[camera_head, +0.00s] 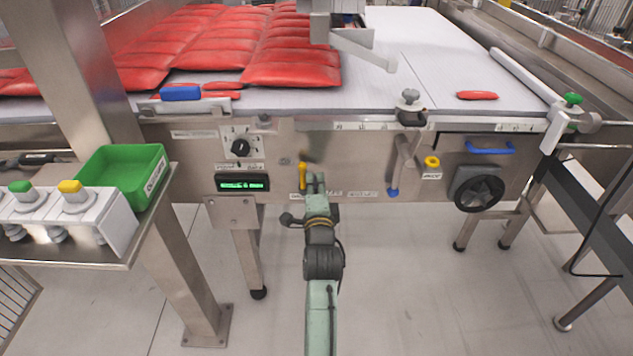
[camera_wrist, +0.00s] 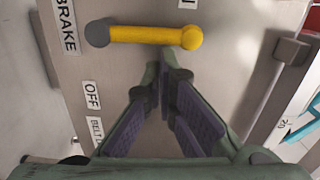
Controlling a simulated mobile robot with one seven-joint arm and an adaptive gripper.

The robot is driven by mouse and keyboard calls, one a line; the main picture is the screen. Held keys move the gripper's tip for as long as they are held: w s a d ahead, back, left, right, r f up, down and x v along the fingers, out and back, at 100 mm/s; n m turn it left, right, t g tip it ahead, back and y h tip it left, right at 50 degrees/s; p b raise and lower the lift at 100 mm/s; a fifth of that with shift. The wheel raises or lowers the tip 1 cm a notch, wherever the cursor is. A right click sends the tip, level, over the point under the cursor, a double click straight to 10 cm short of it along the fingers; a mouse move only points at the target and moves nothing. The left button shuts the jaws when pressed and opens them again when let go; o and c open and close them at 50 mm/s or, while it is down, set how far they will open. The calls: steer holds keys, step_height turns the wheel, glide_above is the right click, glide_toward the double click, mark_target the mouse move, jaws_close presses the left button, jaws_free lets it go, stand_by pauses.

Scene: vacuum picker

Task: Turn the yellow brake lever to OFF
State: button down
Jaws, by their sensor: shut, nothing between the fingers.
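The yellow brake lever (camera_head: 302,176) stands upright on the steel front panel. In the wrist view, the lever (camera_wrist: 145,35) lies across the top, from a grey pivot at left to a yellow knob at right. The BRAKE label (camera_wrist: 66,25) is beside the pivot, and the OFF label (camera_wrist: 91,95) is below it in that view. My gripper (camera_head: 316,181) is just right of the lever in the head view. In the wrist view, my gripper (camera_wrist: 168,72) is shut and empty, its tips close to the knob end; I cannot tell whether they touch it.
Left of the lever are a black rotary knob (camera_head: 240,147) and a green-lit display (camera_head: 242,183). A blue-tipped handle (camera_head: 393,190), a yellow knob (camera_head: 432,162) and a black handwheel (camera_head: 479,190) are to the right. Red packs (camera_head: 290,68) lie on the belt above.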

steer(key=shift+a+r+n, duration=0.2)
steer(key=shift+a+n, duration=0.1)
steer(key=shift+n, duration=0.3)
steer(key=a+n, duration=0.1)
steer(key=n, duration=0.1)
steer(key=a+n+p, duration=0.1)
steer(key=n, duration=0.1)
steer(key=a+n, duration=0.2)
steer(key=n, duration=0.1)
steer(key=shift+a+r+p, duration=0.1)
steer(key=shift+r+p, duration=0.05)
steer(key=shift+p, duration=0.15)
steer(key=a+n, duration=0.1)
steer(key=n, duration=0.1)
steer(key=a+f+n, duration=0.1)
steer(key=n, duration=0.1)
steer(key=shift+a+n+g+h+b, duration=0.15)
steer(key=shift+n+g+h+b, duration=0.15)
steer(key=shift+b, duration=0.1)
steer(key=n, duration=0.1)
steer(key=a+f+n+b, duration=0.1)
steer(key=n, duration=0.1)
steer(key=shift+a+f, duration=0.2)
steer(key=shift+f, duration=0.1)
steer(key=shift+a+f+b, duration=0.1)
steer(key=shift+f+b, duration=0.05)
steer(key=shift+b, duration=0.15)
steer(key=shift+a, duration=0.1)
